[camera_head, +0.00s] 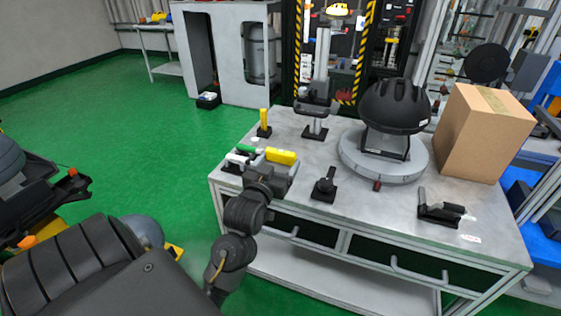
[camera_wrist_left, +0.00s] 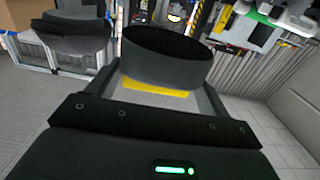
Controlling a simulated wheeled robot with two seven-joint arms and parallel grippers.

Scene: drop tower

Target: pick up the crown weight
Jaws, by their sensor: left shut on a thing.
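The crown weight, as far as I can tell, is the yellow piece (camera_head: 281,156) at the tip of my left gripper (camera_head: 272,172) in the head view. My left gripper is shut on it over the left end of the workbench. In the left wrist view a yellow strip (camera_wrist_left: 155,88) shows between the jaws (camera_wrist_left: 160,95), with a large dark cylinder (camera_wrist_left: 165,55) just above it. The gripper hides part of the weight, and I cannot tell how far it is from the bench top. My right gripper is not in view.
The grey workbench (camera_head: 340,222) holds green and white pieces (camera_head: 245,149), an upright yellow piece (camera_head: 264,118), a small black stand (camera_head: 325,186), a dark dome (camera_head: 394,105) on a round base and a black clamp (camera_head: 440,211). A cardboard box (camera_head: 482,133) stands at the right.

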